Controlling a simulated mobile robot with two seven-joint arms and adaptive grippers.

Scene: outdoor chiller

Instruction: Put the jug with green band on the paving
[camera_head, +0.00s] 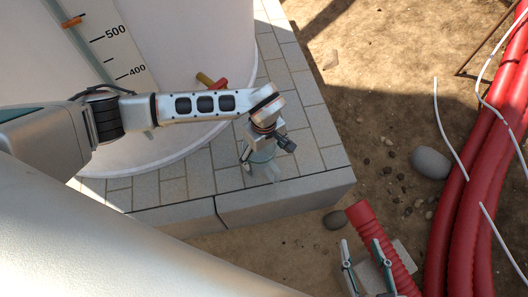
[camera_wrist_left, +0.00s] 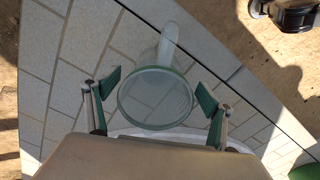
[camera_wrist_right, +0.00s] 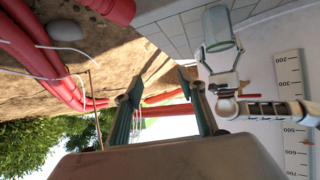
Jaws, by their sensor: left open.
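The jug is pale and see-through with a greenish rim; in the left wrist view the jug (camera_wrist_left: 155,100) is seen from above, its handle pointing to the top. It appears to stand on the grey paving (camera_head: 306,116), near the paving's edge. In the head view the jug (camera_head: 262,170) is partly hidden by my left gripper (camera_head: 262,158). My left gripper (camera_wrist_left: 157,90) is open, with one finger on each side of the jug and gaps showing. The jug (camera_wrist_right: 219,30) also shows in the right wrist view. My right gripper (camera_head: 362,250) is open and empty, off the paving.
A large white tank (camera_head: 185,50) with a scale stands on the paving at the left. Red corrugated pipes (camera_head: 470,220) run along the right. Stones (camera_head: 431,162) lie on the bare soil.

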